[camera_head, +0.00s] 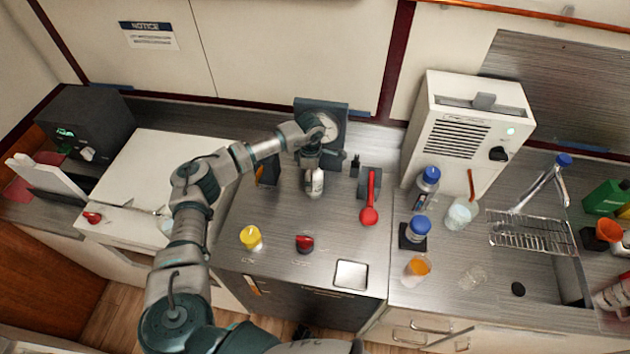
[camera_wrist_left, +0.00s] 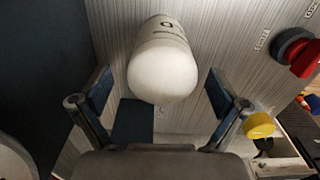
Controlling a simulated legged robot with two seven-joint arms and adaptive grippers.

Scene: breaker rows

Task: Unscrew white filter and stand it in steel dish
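In the left wrist view the white filter (camera_wrist_left: 163,68) is a rounded white cylinder with dark print, pointing at the camera. My left gripper (camera_head: 312,160) is at the filter; its fingers (camera_wrist_left: 160,98) stand open on either side, with a visible gap on each side. The steel dish (camera_head: 351,274) seems to be the shallow square one at the counter's front edge, empty. My right gripper is not in view.
A yellow-capped item (camera_head: 251,238) and a red knob (camera_head: 304,243) are at the front left of the counter. Blue-capped bottles (camera_head: 418,228) stand further right. The counter between filter and dish is mostly clear.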

